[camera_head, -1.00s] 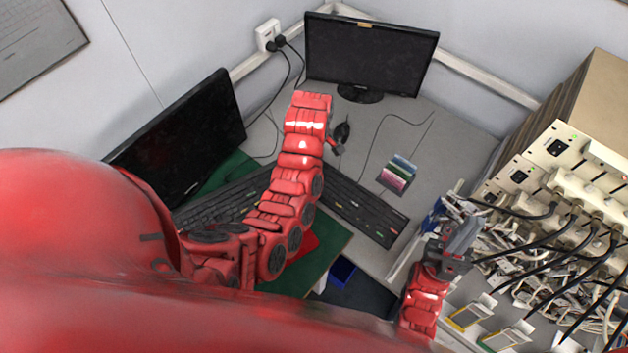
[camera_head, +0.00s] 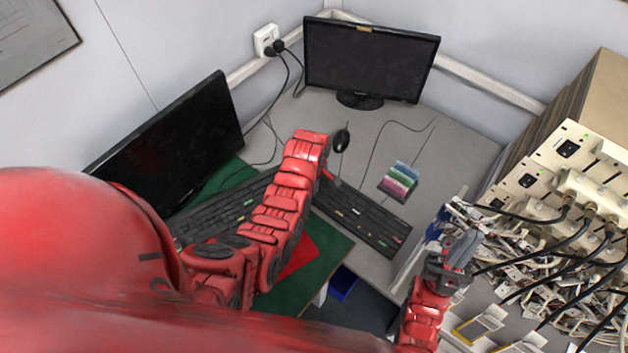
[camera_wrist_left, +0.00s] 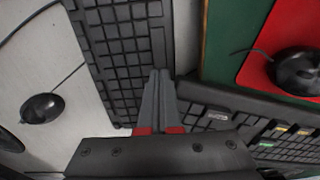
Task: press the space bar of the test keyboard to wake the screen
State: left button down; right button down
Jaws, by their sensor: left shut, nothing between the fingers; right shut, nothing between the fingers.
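Two black keyboards lie at an angle to each other, and I cannot tell which is the test keyboard. The right keyboard (camera_head: 360,216) shows also in the left wrist view (camera_wrist_left: 110,45). The left keyboard (camera_head: 215,218) lies on the green mat; its coloured keys show at the lower right of the wrist view (camera_wrist_left: 275,133). My left gripper (camera_wrist_left: 160,75) is shut and empty, its tips over the edge of the right keyboard; contact cannot be told. I cannot pick out a space bar. My right gripper (camera_head: 468,244) is shut and empty, near the cables. Both monitors (camera_head: 368,60) (camera_head: 165,145) are dark.
A mouse (camera_head: 341,141) lies on the grey desk behind the keyboards. Another mouse (camera_wrist_left: 300,72) sits on a red pad (camera_wrist_left: 262,62). Racks (camera_head: 570,160) and tangled cables fill the right side.

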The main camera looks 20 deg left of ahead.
pick_arm(q)
jog(key=shift+f, duration=0.5)
